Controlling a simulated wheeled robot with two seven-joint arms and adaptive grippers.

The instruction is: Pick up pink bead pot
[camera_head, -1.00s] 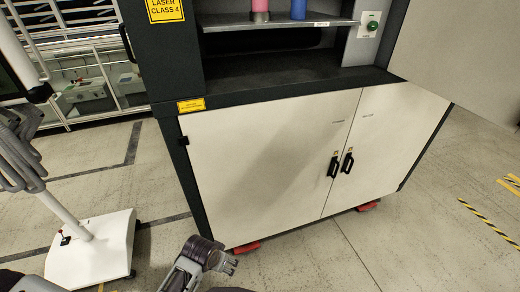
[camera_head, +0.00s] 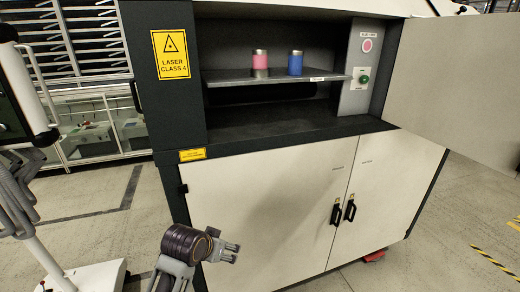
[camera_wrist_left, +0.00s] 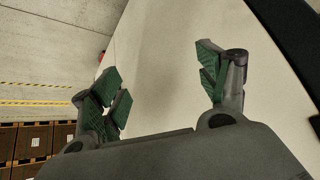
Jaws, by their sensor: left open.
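The pink bead pot (camera_head: 260,62) stands upright on the shelf (camera_head: 290,79) inside the open cabinet, with a grey lower band and a metallic top. A blue pot (camera_head: 295,63) stands just to its right, a small gap apart. My left gripper (camera_head: 232,253) is low in front of the white cabinet doors, well below the shelf and the pots. In the left wrist view the left gripper (camera_wrist_left: 165,85) is open and empty, its green-padded fingers spread before a pale panel. My right gripper is not in view.
The cabinet (camera_head: 270,200) has two closed lower doors with black handles. An open door panel (camera_head: 455,85) juts out at right. A green button (camera_head: 363,79) sits right of the shelf. A white wheeled stand (camera_head: 95,278) is at left.

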